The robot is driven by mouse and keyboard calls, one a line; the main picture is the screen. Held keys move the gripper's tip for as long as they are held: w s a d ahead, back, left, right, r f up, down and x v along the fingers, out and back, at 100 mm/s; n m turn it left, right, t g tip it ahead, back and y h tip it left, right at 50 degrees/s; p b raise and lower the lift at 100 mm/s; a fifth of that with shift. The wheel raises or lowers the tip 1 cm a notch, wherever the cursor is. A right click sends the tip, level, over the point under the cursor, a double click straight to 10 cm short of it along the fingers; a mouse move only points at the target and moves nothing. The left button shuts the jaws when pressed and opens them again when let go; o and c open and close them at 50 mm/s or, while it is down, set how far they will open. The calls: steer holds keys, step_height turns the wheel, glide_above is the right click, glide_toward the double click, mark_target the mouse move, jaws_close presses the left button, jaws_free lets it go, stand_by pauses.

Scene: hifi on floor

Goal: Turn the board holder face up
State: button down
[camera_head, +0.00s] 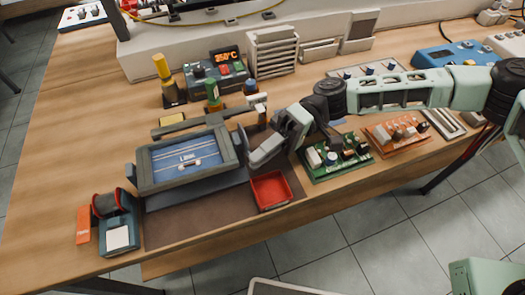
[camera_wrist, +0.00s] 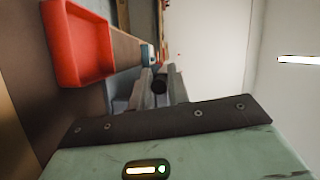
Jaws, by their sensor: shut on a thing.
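The board holder (camera_head: 186,160) is a dark grey frame around a blue panel with pale lines, a small label and a small fitting. It sits on the brown mat (camera_head: 190,218) between upright side supports, with the panel facing up toward the head camera and looking slightly tilted. My gripper (camera_head: 258,148) is at its right side. In the wrist view my gripper (camera_wrist: 160,88) has its grey fingers closed around a dark round part, which looks like the holder's side knob. The grip is partly hidden in the head view.
A red tray (camera_head: 271,190) lies on the mat close below my gripper; it also shows in the wrist view (camera_wrist: 75,45). Green (camera_head: 334,156) and orange (camera_head: 396,134) circuit boards lie to the right. A solder spool stand (camera_head: 117,225) is at left. A heating station (camera_head: 216,73) stands behind.

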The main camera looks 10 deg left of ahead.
steer(key=shift+w+r+m, duration=0.1)
steer(key=shift+r+m, duration=0.15)
steer(key=shift+m, duration=0.05)
steer(key=shift+w+a+r+m+g+y, duration=0.15)
steer(key=shift+r+m+g+y, duration=0.35)
steer(key=shift+m, duration=0.7)
steer(key=shift+w+a+r+m+y+p, duration=0.2)
steer(key=shift+w+r+m+y+p, duration=0.45)
steer(key=shift+m, duration=1.35)
steer(key=shift+w+a+r+m+y+p, duration=0.1)
steer(key=shift+w+a+r+m+y, duration=0.15)
steer(key=shift+m+y, duration=1.25)
steer(key=shift+w+a+r+m+y+p, duration=0.25)
steer(key=shift+w+r+m+p, duration=0.25)
steer(key=shift+m, duration=2)
steer(key=shift+s, duration=0.15)
steer(key=c, duration=1.4)
jaws_free()
